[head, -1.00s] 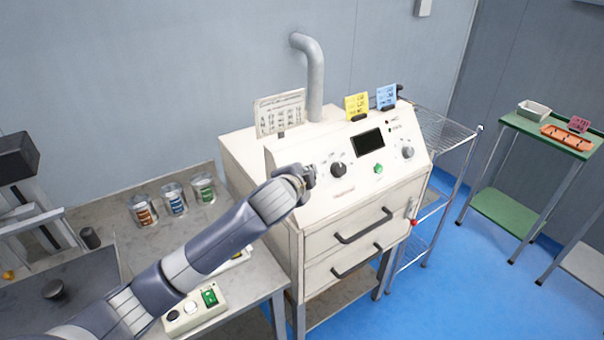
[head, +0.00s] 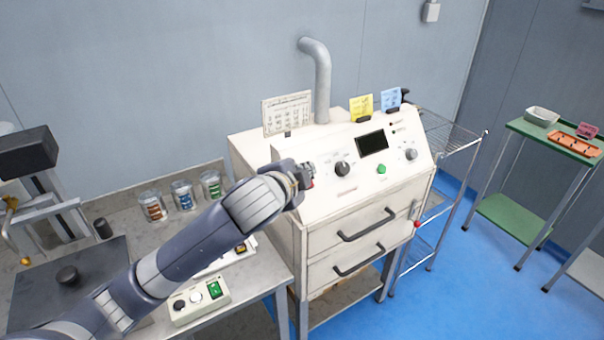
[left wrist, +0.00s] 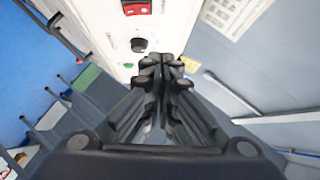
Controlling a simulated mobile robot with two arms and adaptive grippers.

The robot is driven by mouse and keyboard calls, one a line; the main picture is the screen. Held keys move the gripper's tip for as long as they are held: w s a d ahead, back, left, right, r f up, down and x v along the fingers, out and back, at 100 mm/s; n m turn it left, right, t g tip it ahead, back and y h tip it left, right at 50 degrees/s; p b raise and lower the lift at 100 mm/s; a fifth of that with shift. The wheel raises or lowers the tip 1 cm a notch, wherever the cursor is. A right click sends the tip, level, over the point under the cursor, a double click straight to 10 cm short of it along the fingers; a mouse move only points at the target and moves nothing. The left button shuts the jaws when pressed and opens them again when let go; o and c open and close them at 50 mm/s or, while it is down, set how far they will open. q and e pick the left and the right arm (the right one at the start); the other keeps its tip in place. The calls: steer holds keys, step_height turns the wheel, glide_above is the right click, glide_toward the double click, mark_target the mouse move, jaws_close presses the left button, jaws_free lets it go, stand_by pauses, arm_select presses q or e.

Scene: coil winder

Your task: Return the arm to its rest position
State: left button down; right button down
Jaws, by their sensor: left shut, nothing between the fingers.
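My left arm crosses the head view from the lower left. Its gripper (head: 303,176) is at the left end of the white machine's sloped control panel (head: 350,187). In the left wrist view the gripper (left wrist: 162,68) is shut, its black fingers together with nothing between them. Beyond the fingertips the panel shows a red switch (left wrist: 137,8), a black knob (left wrist: 139,45) and a green button (left wrist: 128,65). Whether the fingertips touch the panel cannot be told. My right gripper is not in view.
A steel bench (head: 125,212) holds several jars of coloured spools and a small control box (head: 199,301) under my arm. The machine has two drawers with dark handles. A wire rack (head: 455,142) and a green table (head: 550,137) stand to the right. Blue floor lies between them.

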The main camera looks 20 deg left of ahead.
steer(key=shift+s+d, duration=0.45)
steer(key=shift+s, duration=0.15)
